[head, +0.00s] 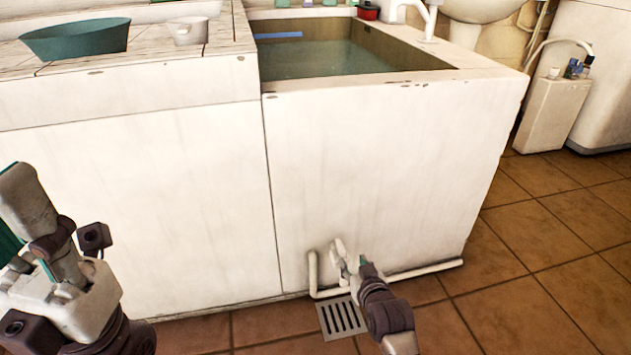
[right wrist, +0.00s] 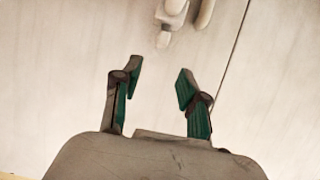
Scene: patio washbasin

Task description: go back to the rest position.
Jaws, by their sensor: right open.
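My right gripper (head: 346,259) is low in front of the white basin wall, near the floor drain, with its arm coming from the lower right. It shows small and pale against the wall in the head view. In the right wrist view my right gripper (right wrist: 158,82) is open, green pads apart, with nothing between them. A pale fitting (right wrist: 171,12) shows beyond the fingers at the top there. My left gripper (head: 28,205) is large at the left edge, away from the wall; its jaw gap is hidden.
The white basin block (head: 385,150) fills the middle, with water in its tub. A pale pipe (head: 425,270) runs along its foot beside a floor drain (head: 341,317). A teal bowl (head: 75,40) and white mug (head: 187,31) stand on the counter.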

